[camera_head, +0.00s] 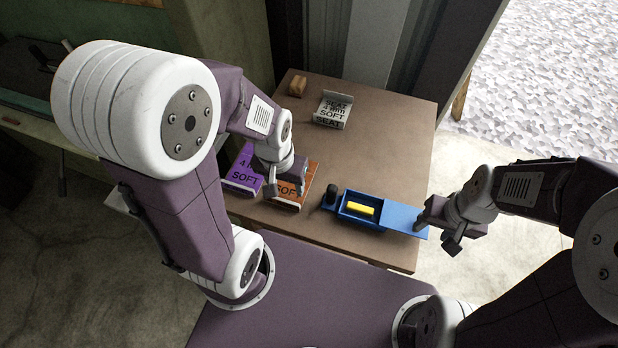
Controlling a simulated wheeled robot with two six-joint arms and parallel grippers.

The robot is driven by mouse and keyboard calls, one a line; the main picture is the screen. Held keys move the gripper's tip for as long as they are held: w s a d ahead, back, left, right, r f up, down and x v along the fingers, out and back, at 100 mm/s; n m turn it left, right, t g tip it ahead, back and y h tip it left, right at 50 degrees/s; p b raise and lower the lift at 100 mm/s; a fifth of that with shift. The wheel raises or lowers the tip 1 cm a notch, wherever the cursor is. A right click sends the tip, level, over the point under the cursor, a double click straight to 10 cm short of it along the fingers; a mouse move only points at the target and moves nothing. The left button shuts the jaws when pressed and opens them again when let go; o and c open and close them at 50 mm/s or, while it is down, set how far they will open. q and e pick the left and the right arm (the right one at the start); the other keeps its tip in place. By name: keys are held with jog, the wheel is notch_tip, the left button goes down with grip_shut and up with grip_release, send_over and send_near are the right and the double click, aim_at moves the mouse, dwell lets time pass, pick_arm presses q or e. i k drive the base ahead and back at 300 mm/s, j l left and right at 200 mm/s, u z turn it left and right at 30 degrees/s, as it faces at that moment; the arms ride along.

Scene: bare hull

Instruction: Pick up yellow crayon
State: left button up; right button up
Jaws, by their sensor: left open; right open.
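The yellow crayon (360,208) lies inside a blue box (347,214) near the front edge of the brown table. A blue lid or panel (401,217) extends from the box to the right. My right gripper (446,243) is open, at the right end of the blue panel and to the right of the crayon. I cannot tell whether it touches the panel. My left gripper (285,185) is open, above the orange box and left of the crayon. Nothing is held in it that I can see.
A purple box (241,176) and an orange box (300,190), both marked SOFT, sit at the table's left front. A dark cylinder (331,193) stands by the blue box. A white labelled box (331,109) and a small wooden block (298,86) are further back. The table's (385,140) middle is clear.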

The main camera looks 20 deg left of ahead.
aim_at(353, 207)
jog(key=l+u, duration=0.2)
jog(key=u, duration=0.15)
jog(key=k+l+u, duration=0.15)
jog(key=u, duration=0.2)
jog(key=l+u, duration=0.25)
jog(key=u, duration=0.15)
jog(key=k+l+u, duration=0.15)
jog(key=u, duration=0.2)
jog(key=k+l+u, duration=0.15)
jog(key=u, duration=0.25)
jog(key=k+l+u, duration=0.15)
jog(key=u, duration=0.25)
jog(key=l, duration=0.1)
